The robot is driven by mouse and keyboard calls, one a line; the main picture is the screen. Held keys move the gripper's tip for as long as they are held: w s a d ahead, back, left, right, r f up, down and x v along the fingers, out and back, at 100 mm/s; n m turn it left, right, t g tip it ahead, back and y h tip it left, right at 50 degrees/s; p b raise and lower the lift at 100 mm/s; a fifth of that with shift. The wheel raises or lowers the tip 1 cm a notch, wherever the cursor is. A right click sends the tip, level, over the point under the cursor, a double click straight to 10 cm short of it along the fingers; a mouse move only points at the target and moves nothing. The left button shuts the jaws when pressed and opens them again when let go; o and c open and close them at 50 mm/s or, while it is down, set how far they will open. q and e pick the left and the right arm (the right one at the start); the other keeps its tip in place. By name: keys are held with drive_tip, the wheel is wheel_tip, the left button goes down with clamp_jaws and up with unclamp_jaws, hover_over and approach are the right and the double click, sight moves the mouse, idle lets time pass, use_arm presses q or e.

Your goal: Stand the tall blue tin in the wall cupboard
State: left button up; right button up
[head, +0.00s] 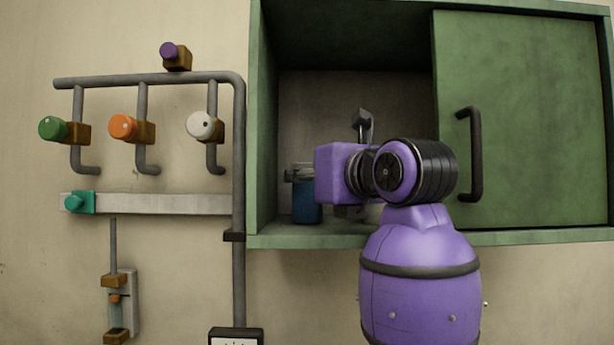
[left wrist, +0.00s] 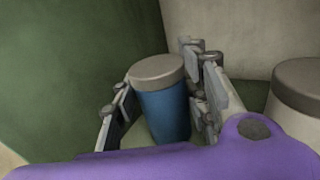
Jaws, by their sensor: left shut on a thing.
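The tall blue tin (head: 307,206) is upright inside the left part of the wall cupboard (head: 258,130), low over its floor. In the left wrist view the tin (left wrist: 163,112) shows a grey lid and a blue body. My left gripper (head: 300,175) is shut on the tin, with one finger on each side of it. I cannot tell whether the tin's base touches the cupboard floor. My purple wrist and forearm hide the middle of the cupboard. My right gripper is not in view.
A pale tin with a grey lid (left wrist: 300,92) stands to the right of my gripper in the left wrist view. A green sliding door (head: 540,120) with a dark handle (head: 475,155) covers the cupboard's right side. Pipes with coloured knobs (head: 122,126) are on the wall at left.

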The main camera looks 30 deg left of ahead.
use_arm(q)
drive_tip(key=shift+d, duration=0.1)
drive_tip(key=shift+f, duration=0.15)
drive_tip(key=o, duration=1.4)
drive_tip(key=shift+o, duration=0.2)
drive_tip(key=shift+d+r, duration=0.15)
drive_tip(key=shift+r, duration=0.05)
drive_tip(key=b+v, duration=0.1)
drive_tip(key=v, duration=1)
drive_tip(key=shift+f, duration=0.1)
drive_tip(key=shift+s+d, duration=0.25)
drive_tip(key=shift+s, duration=0.05)
